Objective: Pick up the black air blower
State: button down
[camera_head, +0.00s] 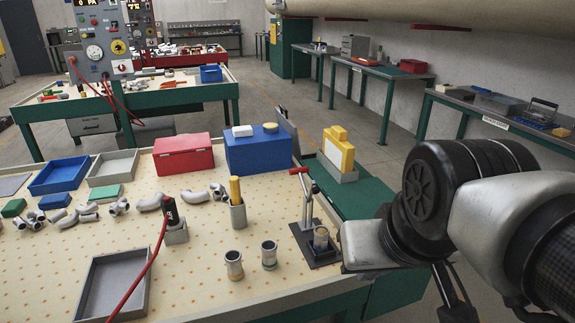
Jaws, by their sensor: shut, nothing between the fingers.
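The black air blower (170,209) stands upright in a small grey holder (177,236) on the perforated, cream-topped table (200,285). I cannot make out my gripper's fingers in this view.
Close to the blower are an empty grey tray (117,283), several grey pipe fittings, a holder with a yellow item (236,203) and two metal cups (234,265). A red-handled clamp (308,215) stands near my arm. Red (183,155) and blue (257,150) boxes are behind.

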aim_at(168, 206)
jog(key=j, duration=1.35)
